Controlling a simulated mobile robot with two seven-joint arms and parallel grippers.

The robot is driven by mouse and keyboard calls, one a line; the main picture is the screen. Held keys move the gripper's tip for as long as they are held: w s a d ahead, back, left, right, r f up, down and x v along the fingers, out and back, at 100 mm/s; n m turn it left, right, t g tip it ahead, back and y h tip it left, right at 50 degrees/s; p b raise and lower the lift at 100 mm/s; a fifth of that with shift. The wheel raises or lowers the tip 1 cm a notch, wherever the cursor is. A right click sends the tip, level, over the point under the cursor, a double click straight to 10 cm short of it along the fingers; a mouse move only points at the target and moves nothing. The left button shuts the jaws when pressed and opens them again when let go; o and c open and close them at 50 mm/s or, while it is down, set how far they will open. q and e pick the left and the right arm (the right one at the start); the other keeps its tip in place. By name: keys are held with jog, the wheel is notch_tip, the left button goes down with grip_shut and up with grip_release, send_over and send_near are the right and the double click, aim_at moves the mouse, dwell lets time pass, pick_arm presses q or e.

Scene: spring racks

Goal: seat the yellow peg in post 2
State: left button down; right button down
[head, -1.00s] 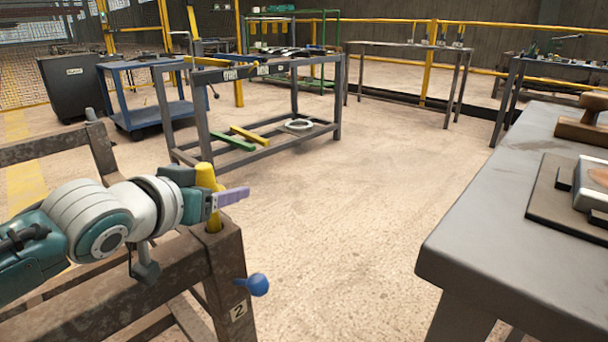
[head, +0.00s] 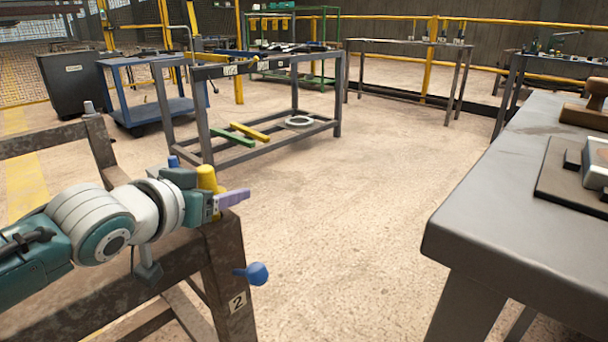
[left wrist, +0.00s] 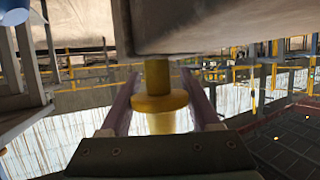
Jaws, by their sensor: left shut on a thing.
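The yellow peg (head: 207,178) stands about upright at the top of post 2 (head: 228,262), the brown post with the "2" label (head: 237,303). My left gripper (head: 226,200) is shut on the peg, just above the post top. In the left wrist view, the peg's collar (left wrist: 160,103) sits between the purple fingers (left wrist: 161,110). Its narrower shaft (left wrist: 157,75) meets the brown post (left wrist: 215,25); how deep it goes in is hidden. The collar is apart from the post. My right gripper is not in view.
A blue ball knob (head: 257,274) sticks out from post 2's side. Another post (head: 97,140) stands at the back left of the brown rack. A grey table (head: 490,190) stands at right, with clear floor between. A dark metal rack (head: 205,125) stands behind.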

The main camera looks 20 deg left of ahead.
pick_arm(q)
jog(key=shift+f+b, duration=0.75)
jog(key=shift+f, duration=0.25)
jog(key=shift+c, duration=1.4)
grip_release()
jog(key=shift+o, duration=1.2)
jog(key=shift+f, duration=0.15)
jog(key=shift+s+r+p, duration=0.25)
jog(key=shift+s+p, duration=0.1)
jog(key=p+v, duration=0.4)
jog(key=v, duration=0.4)
jog(key=shift+s+r, duration=0.25)
jog(key=shift+s, duration=0.3)
